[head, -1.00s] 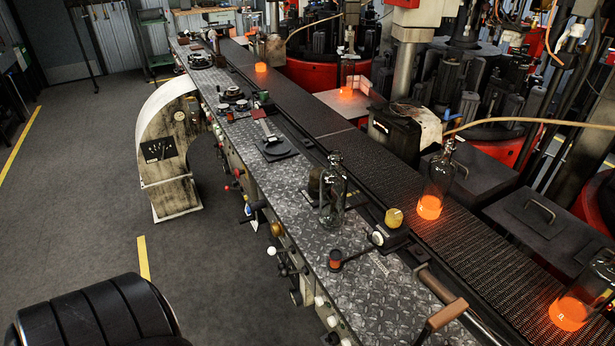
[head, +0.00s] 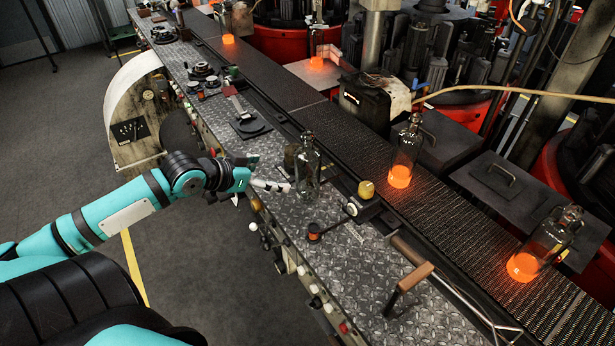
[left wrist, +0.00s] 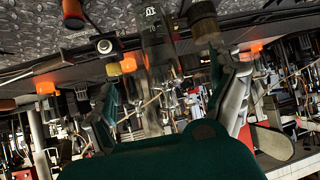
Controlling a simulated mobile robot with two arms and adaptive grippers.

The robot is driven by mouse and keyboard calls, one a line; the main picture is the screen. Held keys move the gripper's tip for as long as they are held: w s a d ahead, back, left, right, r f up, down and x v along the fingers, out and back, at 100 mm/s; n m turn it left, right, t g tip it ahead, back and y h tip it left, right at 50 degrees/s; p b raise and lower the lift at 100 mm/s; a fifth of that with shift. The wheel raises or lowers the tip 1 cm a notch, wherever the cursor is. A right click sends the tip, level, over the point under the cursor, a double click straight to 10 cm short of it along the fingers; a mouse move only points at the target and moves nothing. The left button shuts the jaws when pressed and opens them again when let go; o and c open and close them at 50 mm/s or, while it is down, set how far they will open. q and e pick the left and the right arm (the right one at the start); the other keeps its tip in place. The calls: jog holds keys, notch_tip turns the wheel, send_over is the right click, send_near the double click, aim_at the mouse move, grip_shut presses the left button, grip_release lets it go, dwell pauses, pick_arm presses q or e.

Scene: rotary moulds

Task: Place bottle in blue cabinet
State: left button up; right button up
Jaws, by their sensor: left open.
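A clear glass bottle (head: 308,172) stands upright on the metal-plate top of the machine bench, left of the conveyor. My left gripper (head: 272,184) is open and empty just left of the bottle, its fingers pointing toward it. In the left wrist view, the open left gripper (left wrist: 163,75) has one finger on each side of the picture. The bottle (left wrist: 154,38) shows inverted beyond the gap between them. Whether a finger touches it I cannot tell. No blue cabinet is in view. My right gripper is not in view.
Several bottles with glowing orange bases, such as this near one (head: 401,155), stand on or beside the dark conveyor (head: 350,143). A yellow knob (head: 366,189) and a wooden-handled lever (head: 411,278) stick up near the bottle. Open floor (head: 200,255) lies left of the bench.

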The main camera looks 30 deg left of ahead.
aim_at(297, 174)
pick_arm(q)
jog(key=p+x, duration=0.1)
jog(key=x, duration=0.9)
jog(key=shift+w+p, duration=0.2)
jog(key=shift+p, duration=0.15)
jog(key=shift+w+d+f, duration=0.1)
jog(key=shift+w, duration=0.1)
jog(key=x, duration=0.1)
jog(key=p+x, duration=0.2)
jog(key=x, duration=0.1)
jog(key=shift+d, duration=0.3)
jog(key=shift+w+f, duration=0.2)
jog(key=shift+w, duration=0.1)
jog(key=shift+s, duration=0.1)
jog(key=shift+c, duration=0.3)
jog(key=shift+c, duration=1.1)
jog(key=c, duration=1.4)
jog(key=shift+r, duration=0.1)
jog(key=shift+c, duration=0.4)
